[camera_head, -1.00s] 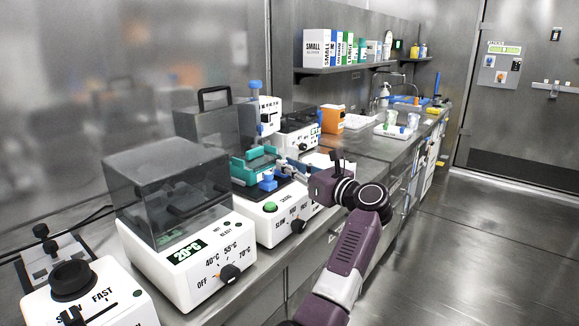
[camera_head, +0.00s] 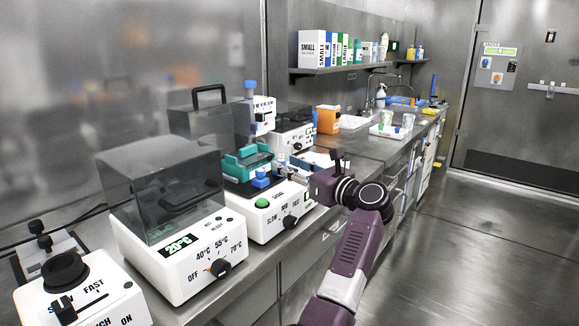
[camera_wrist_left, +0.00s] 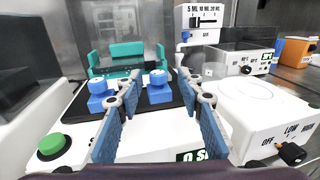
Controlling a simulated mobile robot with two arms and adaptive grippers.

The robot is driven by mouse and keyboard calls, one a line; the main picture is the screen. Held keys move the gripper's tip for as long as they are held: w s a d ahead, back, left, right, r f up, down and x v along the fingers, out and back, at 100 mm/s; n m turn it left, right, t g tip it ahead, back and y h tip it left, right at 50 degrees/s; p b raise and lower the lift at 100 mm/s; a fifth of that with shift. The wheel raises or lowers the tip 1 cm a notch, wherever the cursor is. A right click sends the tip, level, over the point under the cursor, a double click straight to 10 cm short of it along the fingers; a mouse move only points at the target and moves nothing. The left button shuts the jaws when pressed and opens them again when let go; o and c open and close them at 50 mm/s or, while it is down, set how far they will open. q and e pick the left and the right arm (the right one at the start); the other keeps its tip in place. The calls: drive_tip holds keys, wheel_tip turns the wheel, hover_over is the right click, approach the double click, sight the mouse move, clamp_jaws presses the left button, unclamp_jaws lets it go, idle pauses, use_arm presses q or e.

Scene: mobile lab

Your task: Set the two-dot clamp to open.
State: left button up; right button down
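Two small blue clamps with round white-marked tops stand on the black platform of the white shaker (camera_head: 262,218), in front of a teal rack (camera_head: 246,163). In the left wrist view, one clamp (camera_wrist_left: 99,103) is left of the fingers and the other clamp (camera_wrist_left: 158,95) shows between them. The dots on their tops are too small to read, so I cannot tell which is the two-dot clamp. My left gripper (camera_head: 297,169) is open and empty. In the wrist view, its blue-padded fingers (camera_wrist_left: 156,84) are spread, pointing toward the platform. My right gripper is out of view.
Behind the shaker are a white dispenser (camera_head: 262,110) and a covered device (camera_head: 294,137). Open floor (camera_head: 450,250) lies right of the bench.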

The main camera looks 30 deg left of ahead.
use_arm(q)
drive_tip(key=v, duration=0.7)
drive_tip(key=shift+d, duration=0.25)
drive_tip(key=shift+s, duration=0.1)
